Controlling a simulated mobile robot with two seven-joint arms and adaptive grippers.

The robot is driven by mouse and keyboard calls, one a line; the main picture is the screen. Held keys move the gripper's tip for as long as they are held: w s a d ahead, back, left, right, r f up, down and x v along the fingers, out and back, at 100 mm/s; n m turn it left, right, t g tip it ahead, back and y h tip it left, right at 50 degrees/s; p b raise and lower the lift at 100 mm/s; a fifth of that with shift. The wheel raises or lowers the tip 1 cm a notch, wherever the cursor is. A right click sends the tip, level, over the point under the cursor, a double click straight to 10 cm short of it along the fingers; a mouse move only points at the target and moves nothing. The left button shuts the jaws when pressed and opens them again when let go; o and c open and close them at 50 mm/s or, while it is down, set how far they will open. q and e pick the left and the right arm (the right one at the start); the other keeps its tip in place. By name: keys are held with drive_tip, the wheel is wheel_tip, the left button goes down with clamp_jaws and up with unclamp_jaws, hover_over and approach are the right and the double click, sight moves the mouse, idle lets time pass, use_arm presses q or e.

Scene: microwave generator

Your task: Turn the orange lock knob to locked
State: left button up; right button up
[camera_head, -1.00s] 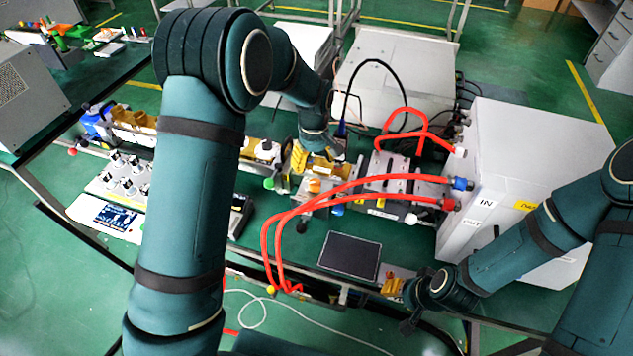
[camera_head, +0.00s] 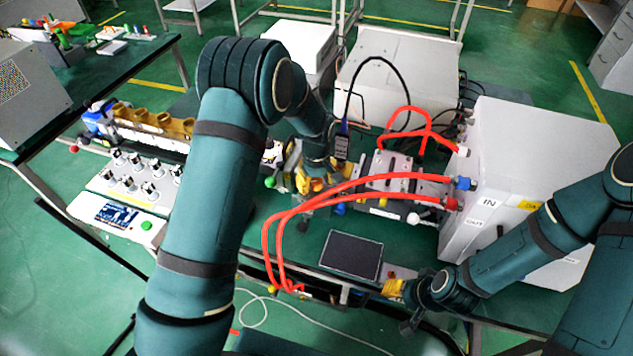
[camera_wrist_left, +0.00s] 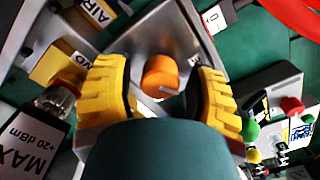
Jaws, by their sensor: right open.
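The orange lock knob (camera_wrist_left: 160,75) is between the two yellow fingers of my left gripper (camera_wrist_left: 162,95) in the left wrist view. It sits on a grey metal plate (camera_wrist_left: 150,35). A gap shows between the knob and each finger, so the gripper is open around it, not clamped. In the head view my left gripper (camera_head: 312,180) is low over the bench fixture, and I cannot make out the knob there. My right gripper (camera_head: 393,288) is at the bench's front edge, away from the knob; it is open.
Red hoses (camera_head: 350,190) loop just beside my left gripper to the white cabinet (camera_head: 540,150). A black cable with a probe (camera_head: 342,142) hangs close behind it. A dark flat panel (camera_head: 350,256) lies in front. In the left wrist view a MAX +20 dBm label (camera_wrist_left: 28,145) is at lower left.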

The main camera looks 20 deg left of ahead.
use_arm(q)
clamp_jaws()
drive_tip(key=shift+m, duration=0.4)
drive_tip(key=shift+m+b, duration=0.4)
drive_tip(key=shift+m, duration=0.6)
drive_tip(key=m, duration=0.2)
drive_tip(key=shift+m+b, duration=0.3)
drive_tip(key=shift+m, duration=0.1)
drive_tip(key=m+b, duration=0.1)
drive_tip(key=m, duration=0.5)
drive_tip(key=shift+m, duration=0.3)
